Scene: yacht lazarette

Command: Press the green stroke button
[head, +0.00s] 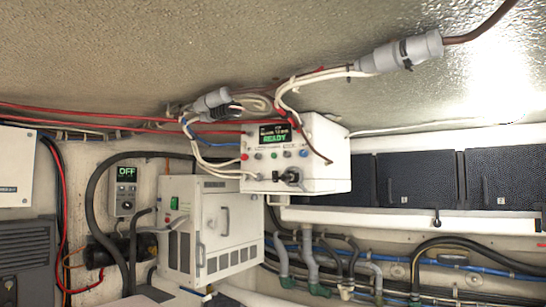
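A white control box (325,174) hangs near the middle of the head view, under the ceiling. Its dark screen (275,135) shows green text that reads READY; the smaller lines above are too small to read. A row of small buttons sits below the screen. The green button (274,155) is near the middle of the row, with a red button (244,156) at the left and a blue one (304,154) at the right. A black knob or lever (290,177) sits lower on the face. My gripper is not seen in this view.
White cables and grey connectors (400,53) hang above and in front of the box's left side. A white vented cabinet (225,235) stands below left. A small grey unit (125,188) reads OFF. Dark panels (415,180) and hoses (450,257) fill the right.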

